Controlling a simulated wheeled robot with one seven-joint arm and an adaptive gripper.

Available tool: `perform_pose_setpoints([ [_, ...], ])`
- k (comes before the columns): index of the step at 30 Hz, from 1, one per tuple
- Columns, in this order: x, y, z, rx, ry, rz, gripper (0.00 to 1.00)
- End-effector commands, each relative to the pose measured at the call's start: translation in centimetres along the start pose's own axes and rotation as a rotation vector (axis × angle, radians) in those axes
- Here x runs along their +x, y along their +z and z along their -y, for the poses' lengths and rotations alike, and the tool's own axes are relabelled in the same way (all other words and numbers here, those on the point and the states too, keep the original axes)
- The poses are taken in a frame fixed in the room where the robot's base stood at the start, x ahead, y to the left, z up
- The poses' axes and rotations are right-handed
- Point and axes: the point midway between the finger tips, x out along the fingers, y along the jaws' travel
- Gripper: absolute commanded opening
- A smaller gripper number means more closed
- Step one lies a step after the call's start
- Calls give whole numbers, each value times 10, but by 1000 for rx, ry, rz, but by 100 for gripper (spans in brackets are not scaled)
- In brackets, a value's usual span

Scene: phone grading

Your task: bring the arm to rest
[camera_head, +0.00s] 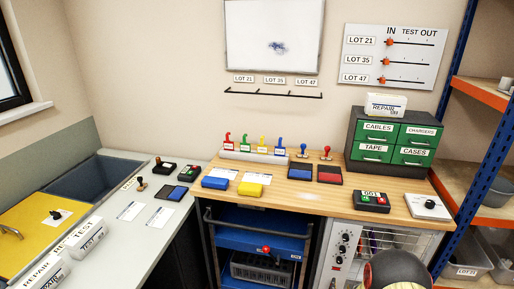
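A rounded dark and pale part of my arm (395,272) shows at the bottom edge, right of centre, in front of the oven-like unit below the wooden bench. The rest of the arm is outside the frame. My gripper is not in view, so its state and anything in it are hidden. No part of the arm in view touches the bench top.
The wooden bench (300,204) holds stamps, ink pads, a 001 box (372,200) and a green drawer cabinet (393,140). A blue and orange shelf rack (455,150) stands at right. A grey counter (120,235) with a sink (90,180) is at left.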

Motion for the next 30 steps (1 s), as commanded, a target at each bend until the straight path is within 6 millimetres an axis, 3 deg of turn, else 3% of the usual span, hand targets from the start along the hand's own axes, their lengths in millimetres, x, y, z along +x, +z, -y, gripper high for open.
perform_pose_setpoints([
  [1,-6,28,-4,-7,11,99,38],
  [3,-17,65,-8,-16,27,248,38],
  [6,-34,99,-12,-29,45,438,38],
  [9,-50,111,-12,-43,55,600,38],
  [13,-74,103,-5,-64,57,782,38],
  [17,-104,76,6,-90,50,942,38],
  [20,-131,42,17,-113,39,1045,38],
  [26,-203,-50,41,-170,7,1206,38],
  [30,-266,-122,58,-215,-23,1261,38],
])
